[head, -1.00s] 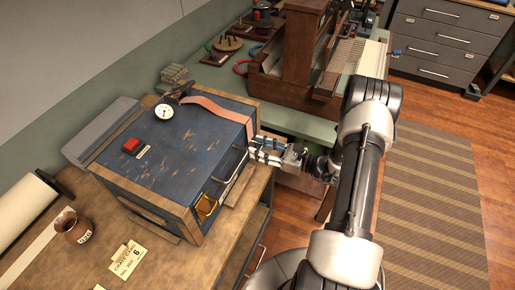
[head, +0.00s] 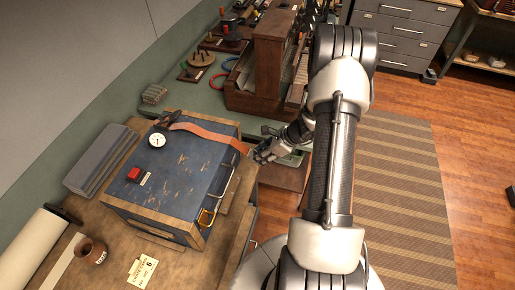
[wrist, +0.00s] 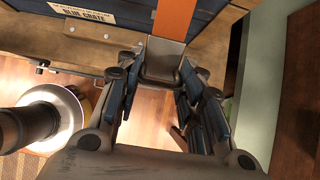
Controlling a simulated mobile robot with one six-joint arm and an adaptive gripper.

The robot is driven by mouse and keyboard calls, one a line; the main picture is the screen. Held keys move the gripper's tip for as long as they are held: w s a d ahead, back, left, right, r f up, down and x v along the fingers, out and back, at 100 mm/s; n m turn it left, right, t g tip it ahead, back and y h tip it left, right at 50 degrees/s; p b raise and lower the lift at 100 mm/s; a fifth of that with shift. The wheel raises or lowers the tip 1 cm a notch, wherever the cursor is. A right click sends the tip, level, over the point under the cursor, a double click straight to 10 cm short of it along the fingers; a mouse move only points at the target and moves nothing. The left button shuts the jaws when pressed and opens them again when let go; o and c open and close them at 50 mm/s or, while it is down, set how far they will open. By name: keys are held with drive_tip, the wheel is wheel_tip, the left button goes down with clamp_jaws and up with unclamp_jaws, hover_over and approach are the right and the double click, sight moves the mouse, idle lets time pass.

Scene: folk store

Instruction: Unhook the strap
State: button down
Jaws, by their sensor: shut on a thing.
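The orange strap (head: 205,133) runs across the top of the blue crate (head: 178,180) to its right edge. In the wrist view the strap (wrist: 176,18) comes down over the crate front (wrist: 70,45) and ends in a grey metal end piece (wrist: 162,62). My gripper (head: 261,156) is just right of the crate's far right corner. In the wrist view my gripper (wrist: 158,78) is shut on that end piece, with the fingers on both sides of it. Whether the end piece is still caught on anything is hidden.
A gauge (head: 157,139) and red button (head: 134,174) sit on the crate top. A jug (head: 91,250) and paper roll (head: 30,245) are at lower left.

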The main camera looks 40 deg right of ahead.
drive_tip(key=r+p, duration=0.1)
drive_tip(key=r+g+h+p, duration=0.1)
drive_tip(key=r+g+p, duration=0.1)
drive_tip(key=shift+s+a+h+p, duration=0.1)
drive_tip(key=shift+s+h+p, duration=0.2)
drive_tip(key=shift+p, duration=0.1)
drive_tip(key=shift+r+p, duration=0.2)
drive_tip(key=shift+p, duration=0.15)
drive_tip(key=shift+w+r+p, duration=0.3)
drive_tip(key=shift+r+p, duration=0.2)
drive_tip(key=shift+r, duration=0.15)
drive_tip(key=shift+d+r, duration=0.2)
drive_tip(key=shift+d, duration=0.1)
